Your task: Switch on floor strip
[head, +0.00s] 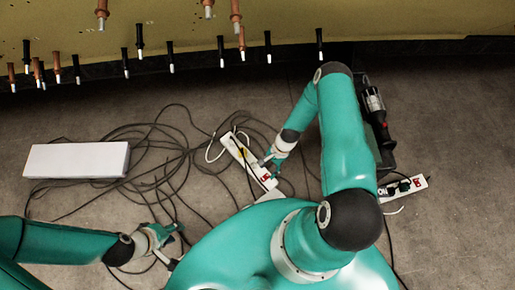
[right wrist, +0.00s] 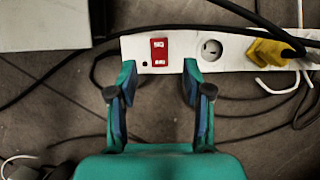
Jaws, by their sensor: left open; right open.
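A white floor strip (head: 233,146) lies on the grey floor in the head view, with a red switch (head: 266,178) near its lower end. In the right wrist view, the strip (right wrist: 182,64) runs across the top, with the red switch (right wrist: 159,51), a round socket (right wrist: 211,49) and a yellow plug (right wrist: 268,52). My right gripper (head: 268,161) is open and empty beside the strip's switch end. In its wrist view, its fingertips (right wrist: 158,74) straddle the switch in the picture; contact cannot be told. My left gripper (head: 168,236) is open over the floor at lower left.
A second white strip (head: 415,187) with a red switch lies to the right, near a dark power tool (head: 375,104). Loose black cables (head: 160,150) cover the floor around a white box (head: 76,160). Pins hang from the curved panel (head: 280,20) above.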

